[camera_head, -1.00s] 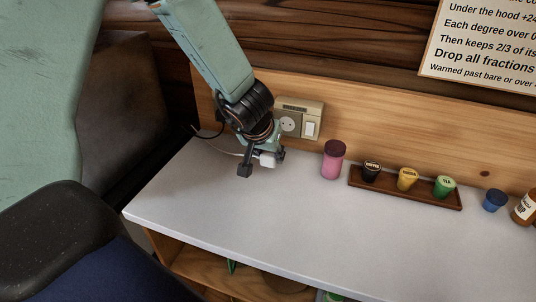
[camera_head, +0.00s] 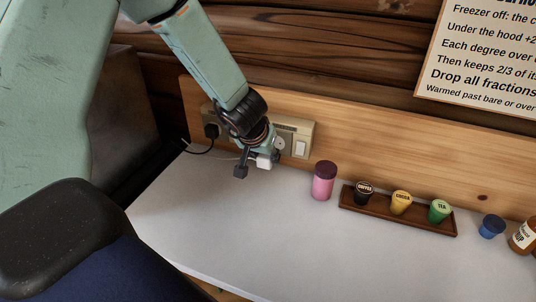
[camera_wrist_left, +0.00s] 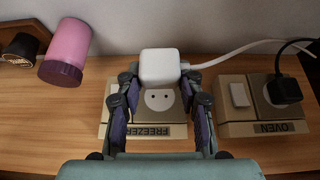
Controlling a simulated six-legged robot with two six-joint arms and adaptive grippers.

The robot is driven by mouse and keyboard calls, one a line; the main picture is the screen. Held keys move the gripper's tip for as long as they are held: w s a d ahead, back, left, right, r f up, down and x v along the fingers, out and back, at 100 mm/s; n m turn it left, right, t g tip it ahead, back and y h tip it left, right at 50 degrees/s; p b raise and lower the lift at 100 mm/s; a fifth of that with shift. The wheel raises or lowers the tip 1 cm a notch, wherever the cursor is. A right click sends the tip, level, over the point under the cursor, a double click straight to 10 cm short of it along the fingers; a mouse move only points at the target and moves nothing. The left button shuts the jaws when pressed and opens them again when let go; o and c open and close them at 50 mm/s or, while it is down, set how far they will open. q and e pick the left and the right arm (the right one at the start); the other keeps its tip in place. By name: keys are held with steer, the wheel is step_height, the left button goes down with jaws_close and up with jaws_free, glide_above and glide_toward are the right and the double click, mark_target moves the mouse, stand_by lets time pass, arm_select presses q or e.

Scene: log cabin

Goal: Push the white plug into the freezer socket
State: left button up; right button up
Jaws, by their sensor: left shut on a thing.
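My left gripper (camera_head: 256,166) is shut on the white plug (camera_head: 265,161), in front of the backboard. In the left wrist view the gripper (camera_wrist_left: 160,85) has a finger on each side of the plug (camera_wrist_left: 160,66), and a white cord runs off to the right. The freezer socket (camera_wrist_left: 160,100), a beige plate labelled FREEZER with a round two-hole outlet, shows just beyond the plug. The plug looks apart from the holes, which are visible. In the head view the freezer socket (camera_head: 301,149) is partly hidden by my gripper. My right gripper is not in view.
An OVEN socket (camera_wrist_left: 238,112) holds a black plug (camera_wrist_left: 284,90) beside the freezer socket. A pink jar (camera_head: 323,180) and a wooden tray (camera_head: 385,213) with small cups stand to the right. A blue cup (camera_head: 492,226) is farther right. The front counter is clear.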

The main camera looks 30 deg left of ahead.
arm_select(q)
steer(key=shift+s+d+r, duration=0.15)
steer(key=shift+s+r, duration=0.05)
steer(key=shift+w+f, duration=0.1)
steer(key=shift+w, duration=0.4)
steer(key=w+p, duration=0.1)
steer(key=w+a+p, duration=0.1)
steer(key=w, duration=0.1)
steer(key=w+p, duration=0.2)
steer(key=shift+a+f, duration=0.1)
steer(key=shift+a, duration=0.2)
steer(key=shift+d, duration=0.1)
steer(key=shift+w, duration=0.1)
